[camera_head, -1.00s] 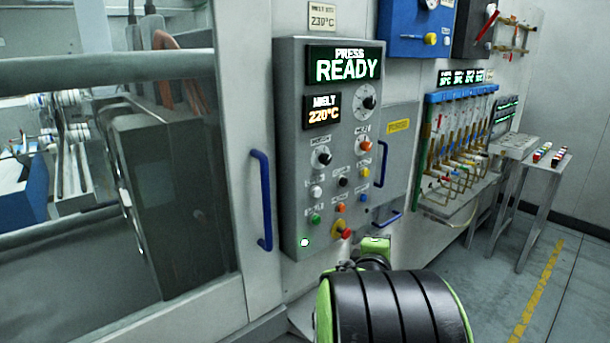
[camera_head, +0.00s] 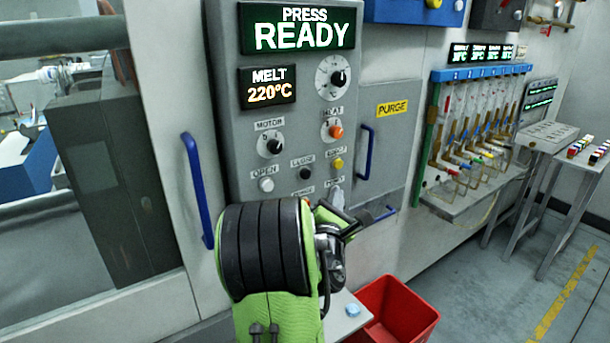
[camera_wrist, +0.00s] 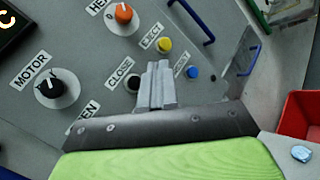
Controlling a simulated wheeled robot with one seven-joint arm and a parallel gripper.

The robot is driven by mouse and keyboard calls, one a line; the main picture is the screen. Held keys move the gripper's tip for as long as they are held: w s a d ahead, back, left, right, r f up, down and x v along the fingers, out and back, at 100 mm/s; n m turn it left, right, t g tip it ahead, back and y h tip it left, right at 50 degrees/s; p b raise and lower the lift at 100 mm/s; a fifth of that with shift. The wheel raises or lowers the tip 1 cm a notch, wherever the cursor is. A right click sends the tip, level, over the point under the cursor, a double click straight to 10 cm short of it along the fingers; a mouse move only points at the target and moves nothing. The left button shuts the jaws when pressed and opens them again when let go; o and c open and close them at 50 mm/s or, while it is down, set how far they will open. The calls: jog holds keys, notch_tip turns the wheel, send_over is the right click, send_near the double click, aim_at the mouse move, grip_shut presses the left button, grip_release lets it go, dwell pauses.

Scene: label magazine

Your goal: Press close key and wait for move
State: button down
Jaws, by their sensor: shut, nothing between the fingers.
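The close key is a black round button (camera_head: 303,173) on the grey press panel (camera_head: 210,95), under the CLOSE label. It also shows as a dark button (camera_wrist: 132,83) in the wrist view, just left of my fingers. My gripper (camera_head: 338,195) is shut and empty, in front of the lower panel, right of and lower than the close key in the head view. In the wrist view its pale grey fingers (camera_wrist: 158,68) point at the panel between the close key and the blue button. I cannot tell whether they touch the panel. The display (camera_head: 305,30) reads PRESS READY.
Near the key are a white OPEN button (camera_head: 266,184), a yellow eject button (camera_head: 337,163) and a motor knob (camera_head: 270,145). Blue handles (camera_head: 197,190) flank the panel. A red bin (camera_head: 425,318) stands below right. My arm hides the lower panel.

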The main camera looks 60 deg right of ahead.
aim_at(306, 174)
jog(key=w+d, duration=0.4)
jog(key=w, duration=0.3)
jog(key=shift+w+b, duration=0.3)
jog(key=shift+w, duration=0.05)
dwell(1.7)
jog(key=shift+w+d, duration=0.15)
jog(key=shift+w, duration=0.25)
